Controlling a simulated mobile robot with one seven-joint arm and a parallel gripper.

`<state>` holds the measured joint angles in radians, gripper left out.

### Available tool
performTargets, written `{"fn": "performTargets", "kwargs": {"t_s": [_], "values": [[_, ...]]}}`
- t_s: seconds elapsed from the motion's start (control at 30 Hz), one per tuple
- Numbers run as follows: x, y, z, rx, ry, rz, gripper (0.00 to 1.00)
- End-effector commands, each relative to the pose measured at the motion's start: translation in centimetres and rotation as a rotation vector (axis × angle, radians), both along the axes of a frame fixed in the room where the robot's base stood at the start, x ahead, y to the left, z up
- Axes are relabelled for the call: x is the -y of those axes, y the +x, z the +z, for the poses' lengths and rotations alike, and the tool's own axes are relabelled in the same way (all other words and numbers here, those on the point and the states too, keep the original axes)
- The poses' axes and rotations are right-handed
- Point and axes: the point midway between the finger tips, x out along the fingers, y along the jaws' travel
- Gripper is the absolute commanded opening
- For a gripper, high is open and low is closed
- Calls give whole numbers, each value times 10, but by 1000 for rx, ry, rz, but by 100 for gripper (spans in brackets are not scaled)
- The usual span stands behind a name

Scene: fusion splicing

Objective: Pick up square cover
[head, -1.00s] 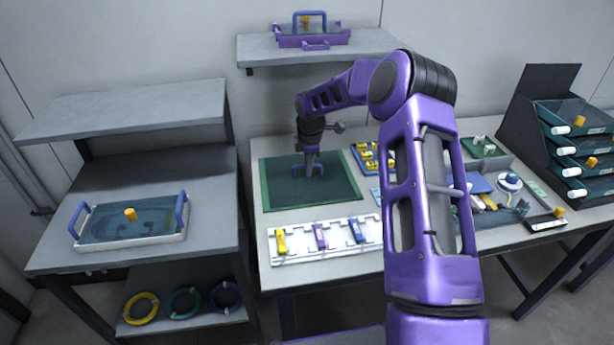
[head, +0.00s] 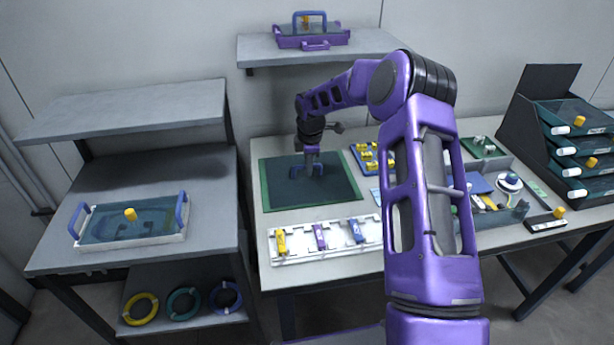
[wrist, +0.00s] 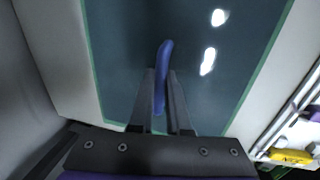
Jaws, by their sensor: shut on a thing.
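The square cover (head: 335,190) is a dark teal panel with a green border, lying flat on the left part of the workbench in the head view. It fills most of the wrist view (wrist: 120,60). A blue handle (wrist: 165,52) stands up from its middle. My gripper (wrist: 162,85) points down over the cover with its two fingers closed on the handle, one on each side. In the head view my gripper (head: 309,166) is at the handle, partly hiding it. I see no clear gap between cover and bench.
A white holder (head: 290,258) with yellow, purple and blue clips lies just in front of the cover. A blue tray (head: 362,163) of yellow parts is at its right. A shelf (head: 330,50) hangs behind. A handled tray (head: 180,239) sits on the left table.

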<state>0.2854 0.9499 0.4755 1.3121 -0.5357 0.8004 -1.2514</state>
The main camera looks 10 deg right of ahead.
Motion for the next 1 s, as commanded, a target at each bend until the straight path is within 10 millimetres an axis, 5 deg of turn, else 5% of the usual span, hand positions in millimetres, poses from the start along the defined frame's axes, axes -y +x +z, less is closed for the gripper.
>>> {"fn": "performTargets", "kwargs": {"t_s": [0.27, 0.7, 1.0], "values": [[0, 1, 10, 3, 0, 0, 0], [0, 1, 89, 3, 0, 0, 0], [0, 0, 102, 1, 0, 0, 0]]}}
